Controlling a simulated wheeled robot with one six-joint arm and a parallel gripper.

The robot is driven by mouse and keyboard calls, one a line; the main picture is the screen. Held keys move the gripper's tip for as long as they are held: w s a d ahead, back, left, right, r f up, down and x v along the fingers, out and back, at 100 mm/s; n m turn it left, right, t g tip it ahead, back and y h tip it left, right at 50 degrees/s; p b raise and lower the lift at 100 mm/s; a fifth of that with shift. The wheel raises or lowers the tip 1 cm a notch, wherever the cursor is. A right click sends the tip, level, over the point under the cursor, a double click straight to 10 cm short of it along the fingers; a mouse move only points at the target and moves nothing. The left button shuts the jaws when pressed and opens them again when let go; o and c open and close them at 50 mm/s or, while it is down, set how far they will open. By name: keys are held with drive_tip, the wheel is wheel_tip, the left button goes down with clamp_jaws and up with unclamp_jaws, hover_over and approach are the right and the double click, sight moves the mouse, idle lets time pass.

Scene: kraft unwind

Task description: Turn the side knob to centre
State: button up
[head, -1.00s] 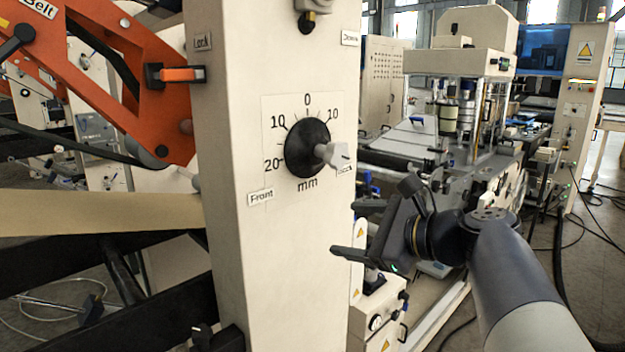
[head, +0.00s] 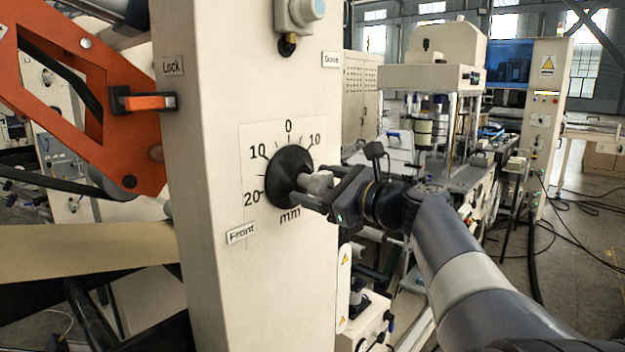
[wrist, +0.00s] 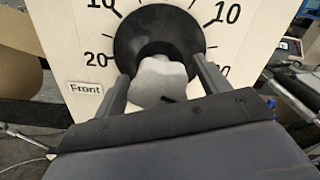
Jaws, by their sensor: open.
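The side knob has a black round base (head: 289,176) and a light grey lobed grip (head: 320,183). It sits on a white dial plate (head: 252,150) marked 0, 10 and 20 mm, on the cream column's face. My gripper (head: 305,190) is at the knob from the right, fingers pointing at the dial. In the wrist view the grey grip (wrist: 159,80) lies between my two open fingers (wrist: 162,92), with a small gap visible at each side. A dark mark shows on the grip's lower right. Which scale value the knob points at is hard to tell.
The cream column (head: 215,270) carries a "Front" label (head: 242,233) beside the dial. An orange lever (head: 145,102) and orange arm (head: 60,110) are at the left. Machinery stands behind my arm.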

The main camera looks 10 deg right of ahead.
drive_tip(key=shift+w+a, duration=0.35)
drive_tip(key=shift+w, duration=0.1)
drive_tip(key=c, duration=1)
